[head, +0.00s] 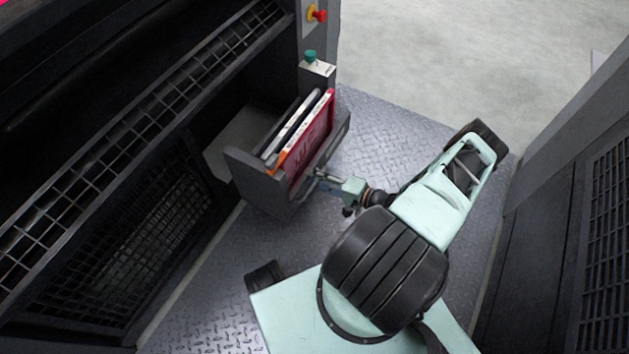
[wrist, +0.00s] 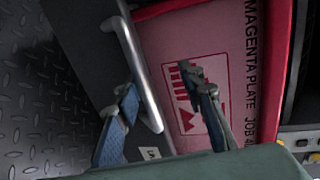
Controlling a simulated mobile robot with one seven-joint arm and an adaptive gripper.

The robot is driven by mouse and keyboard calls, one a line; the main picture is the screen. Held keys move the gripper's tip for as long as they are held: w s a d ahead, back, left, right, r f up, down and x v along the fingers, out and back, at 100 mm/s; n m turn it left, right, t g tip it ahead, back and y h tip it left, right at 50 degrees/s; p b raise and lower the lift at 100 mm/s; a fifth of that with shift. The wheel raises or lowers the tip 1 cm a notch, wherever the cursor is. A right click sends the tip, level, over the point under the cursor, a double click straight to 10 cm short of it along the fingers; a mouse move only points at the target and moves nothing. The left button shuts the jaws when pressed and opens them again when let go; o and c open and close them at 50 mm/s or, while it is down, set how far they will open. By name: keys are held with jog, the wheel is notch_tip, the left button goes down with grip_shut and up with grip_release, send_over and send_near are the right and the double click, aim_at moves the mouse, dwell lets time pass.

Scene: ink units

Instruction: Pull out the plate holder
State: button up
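The plate holder (head: 258,182) is a dark grey open-topped box standing out from the press at its lower right. Several plates stand upright in it, including a red magenta plate (head: 319,135), which also shows in the wrist view (wrist: 240,60). A metal bar handle (wrist: 137,72) is on the holder's dark grey side. My gripper (head: 322,184) is beside the holder's right side. In the wrist view my gripper (wrist: 158,80) has its fingers apart, with the handle between them, nearer the left finger. Whether a finger touches the handle cannot be told.
The dark press (head: 110,150) with grating fills the left. A post with a green button (head: 310,57) and a red knob (head: 318,15) stands behind the holder. A dark cabinet (head: 560,220) is at right. Patterned metal floor (head: 215,290) is clear before the holder.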

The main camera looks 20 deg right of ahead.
jog(key=o, duration=1.3)
jog(key=r, duration=0.7)
jog(key=shift+w+r, duration=0.3)
jog(key=shift+r, duration=0.05)
jog(key=shift+s+r, duration=0.1)
jog(key=shift+r, duration=0.4)
jog(key=c, duration=1.3)
jog(key=shift+s+f, duration=0.1)
jog(key=shift+f, duration=0.15)
